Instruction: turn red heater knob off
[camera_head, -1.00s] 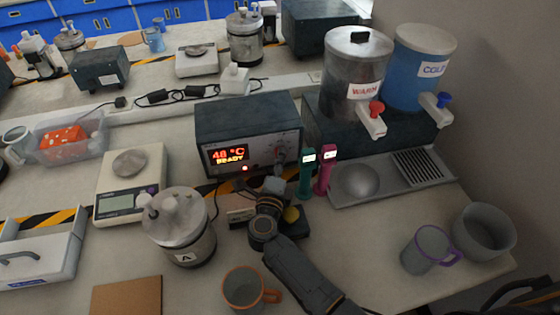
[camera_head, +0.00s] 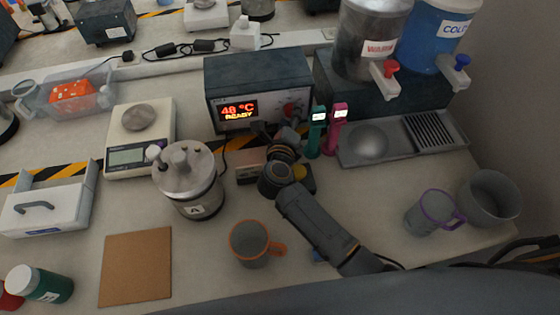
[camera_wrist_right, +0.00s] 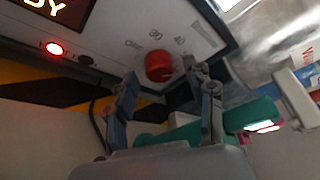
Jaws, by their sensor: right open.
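The heater (camera_head: 258,84) is a dark box with a pale front, and its lit display (camera_head: 238,110) appears to read 48 °C READY. The red knob (camera_head: 291,108) is on the right of that front. My right gripper (camera_head: 276,131) is open just in front of the panel. In the wrist view its two fingers (camera_wrist_right: 165,88) are apart, below and to either side of the knob, with nothing between them. My left gripper is out of view.
A teal handheld device (camera_head: 315,135) and a pink one (camera_head: 335,130) stand close right of my gripper. A lidded pot (camera_head: 188,180) stands left and an orange-rimmed mug (camera_head: 248,243) in front. Warm and cold dispensers (camera_head: 368,40) are behind right. A red light (camera_wrist_right: 54,48) glows on the panel.

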